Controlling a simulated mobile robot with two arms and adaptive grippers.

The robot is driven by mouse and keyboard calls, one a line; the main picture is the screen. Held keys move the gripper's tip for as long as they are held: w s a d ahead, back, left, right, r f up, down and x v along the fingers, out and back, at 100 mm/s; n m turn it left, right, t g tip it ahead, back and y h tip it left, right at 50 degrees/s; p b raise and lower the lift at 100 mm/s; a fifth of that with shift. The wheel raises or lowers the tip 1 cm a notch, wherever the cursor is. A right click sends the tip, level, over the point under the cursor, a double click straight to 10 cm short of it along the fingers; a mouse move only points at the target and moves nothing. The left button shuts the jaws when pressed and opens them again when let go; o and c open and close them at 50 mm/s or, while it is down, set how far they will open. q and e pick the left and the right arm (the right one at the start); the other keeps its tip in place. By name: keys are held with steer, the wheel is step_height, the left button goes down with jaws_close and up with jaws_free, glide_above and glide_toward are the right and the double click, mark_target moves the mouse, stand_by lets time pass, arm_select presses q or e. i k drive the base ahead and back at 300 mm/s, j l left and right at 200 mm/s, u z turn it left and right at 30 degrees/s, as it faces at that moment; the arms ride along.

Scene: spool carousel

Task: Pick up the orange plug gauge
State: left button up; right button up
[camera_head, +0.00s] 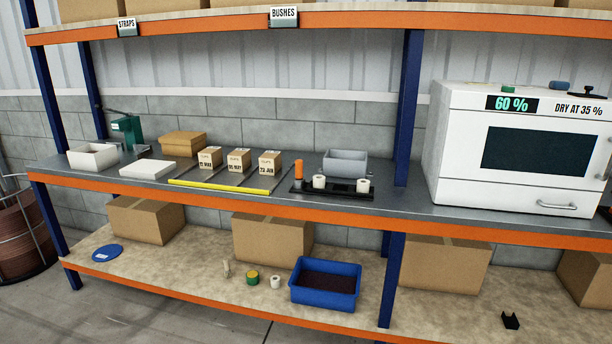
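The orange plug gauge (299,170) shows as a small upright orange cylinder on the middle shelf. It stands at the left end of a low black tray (340,192), and its lower end meets the tray. Two white cylindrical pieces (319,182) stand on the same tray to its right. Neither of my grippers can be made out in the head view.
A grey bin (345,163) stands behind the tray. Three labelled boxes (238,160) and a yellow strip (217,188) lie to the left. A white oven (520,150) fills the right. The blue shelf post (408,110) rises between oven and tray.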

mark_target(298, 163)
steer(key=i+j+z, duration=0.1)
steer(key=i, duration=0.4)
steer(key=i+j+z, duration=0.1)
steer(key=i+j, duration=0.25)
steer(key=i+j+z, duration=0.15)
steer(key=i+j, duration=0.15)
steer(key=i, duration=0.3)
